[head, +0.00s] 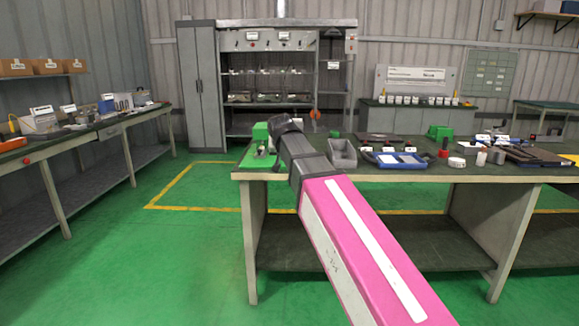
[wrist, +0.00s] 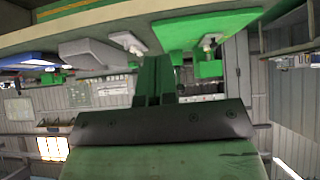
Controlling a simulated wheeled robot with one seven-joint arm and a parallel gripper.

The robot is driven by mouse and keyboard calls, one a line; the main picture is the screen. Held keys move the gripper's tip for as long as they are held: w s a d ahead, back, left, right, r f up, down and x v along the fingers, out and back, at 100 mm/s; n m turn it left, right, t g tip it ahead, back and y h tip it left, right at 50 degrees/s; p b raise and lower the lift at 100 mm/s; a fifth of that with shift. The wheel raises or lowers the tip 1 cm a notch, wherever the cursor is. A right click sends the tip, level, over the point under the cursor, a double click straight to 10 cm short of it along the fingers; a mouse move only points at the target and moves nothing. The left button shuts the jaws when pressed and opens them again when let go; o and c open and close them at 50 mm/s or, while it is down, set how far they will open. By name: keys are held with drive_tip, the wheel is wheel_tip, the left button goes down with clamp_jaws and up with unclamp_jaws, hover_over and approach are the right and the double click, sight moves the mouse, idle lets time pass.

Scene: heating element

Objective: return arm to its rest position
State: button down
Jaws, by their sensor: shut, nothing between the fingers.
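My arm reaches forward over the left end of the workbench (head: 330,178). Its pink link and dark grey wrist are in the head view. My gripper (wrist: 156,62) shows in the wrist view as two dark fingers close together, shut and empty. In the head view the far end of the arm hides the fingers. A green fixture (head: 260,135) stands on the bench just left of the arm's end, and it also shows in the wrist view (wrist: 208,62), right of the fingers. The wrist view appears upside down.
A grey bin (head: 343,154) stands right of my wrist. A blue tray (head: 402,160) and several small parts lie farther right. A side bench (head: 90,125) runs along the left wall. A cabinet (head: 200,88) stands behind. Green floor (head: 170,245) is clear on the left.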

drive_tip(key=s+d+f+g, duration=0.2)
drive_tip(key=s+d+f, duration=0.5)
drive_tip(key=f, duration=0.6)
drive_tip(key=s+d+f+g, duration=0.3)
drive_tip(key=s+d+f, duration=0.4)
drive_tip(key=f, duration=0.7)
drive_tip(key=s+d+f+g, duration=0.3)
drive_tip(key=s+d+f, duration=0.4)
drive_tip(key=f, duration=0.7)
drive_tip(key=shift+s+f, duration=0.2)
drive_tip(key=shift+s, duration=0.1)
